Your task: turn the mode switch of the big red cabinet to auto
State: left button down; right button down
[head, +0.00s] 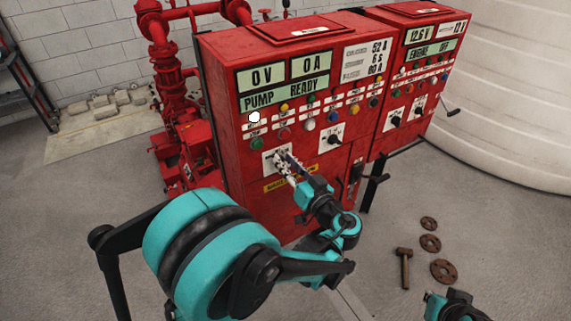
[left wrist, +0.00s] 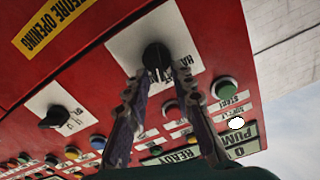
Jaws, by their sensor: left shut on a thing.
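The big red cabinet (head: 300,95) stands in the middle of the head view, its displays reading 0 V, 0 A and PUMP READY. Its mode switch is a black knob (left wrist: 157,57) on a white plate (left wrist: 130,42), upside down in the left wrist view. My left gripper (head: 284,163) is at this switch. In the left wrist view its two fingertips (left wrist: 160,84) are on either side of the knob, shut on it. The gripper hides the knob in the head view, and the label is only partly readable. Part of my right arm shows at bottom right; its gripper is out of view.
A second black switch (head: 331,136) sits on the cabinet's front, right of the gripper, below rows of coloured buttons. A smaller red cabinet (head: 415,75) adjoins on the right. A hammer (head: 404,267) and rusty flanges (head: 444,271) lie on the floor. Red pump pipes (head: 165,60) stand left.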

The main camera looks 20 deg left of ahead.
pick_arm(q)
jog(key=m, duration=0.3)
jog(key=m+b, duration=0.1)
jog(key=m, duration=0.1)
jog(key=shift+w+d+f, duration=0.2)
jog(key=shift+w+f, duration=0.05)
jog(key=shift+w, duration=0.05)
jog(key=shift+m, duration=0.4)
jog(key=c, duration=1.6)
grip_release()
jog(key=shift+c, duration=0.2)
jog(key=v, duration=1.2)
